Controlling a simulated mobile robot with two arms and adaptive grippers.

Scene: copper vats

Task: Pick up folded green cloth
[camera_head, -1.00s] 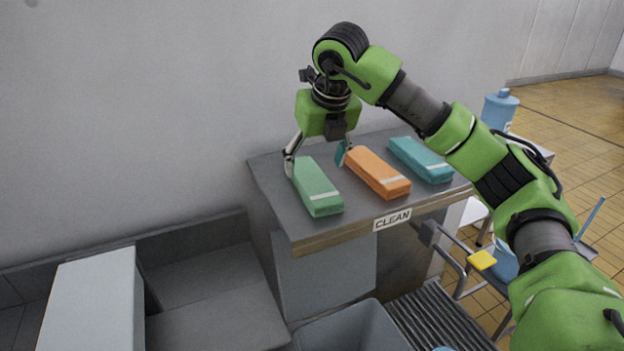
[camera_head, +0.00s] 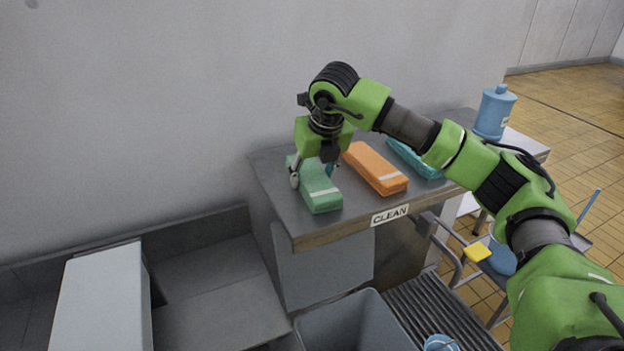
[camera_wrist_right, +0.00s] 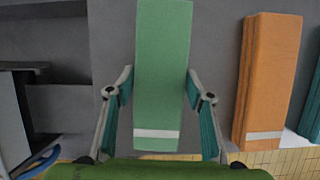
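The folded green cloth (camera_head: 321,197) with a pale stripe lies at the left of the grey table top. My right gripper (camera_head: 312,178) is down over it from above, one finger along each long side. In the right wrist view the green cloth (camera_wrist_right: 161,60) runs between the two fingertips of the right gripper (camera_wrist_right: 160,78). The fingers are apart and very close to the cloth's sides, with a thin gap at the left; contact on the right is unclear. The gripper hides the cloth's far part in the head view. My left gripper is not in view.
A folded orange cloth (camera_head: 376,169) lies just right of the green one, with a teal cloth (camera_head: 408,155) beyond it. A CLEAN label (camera_head: 390,215) marks the table's front edge. A blue container (camera_head: 495,112) stands behind. A grey bin (camera_head: 352,322) is below in front.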

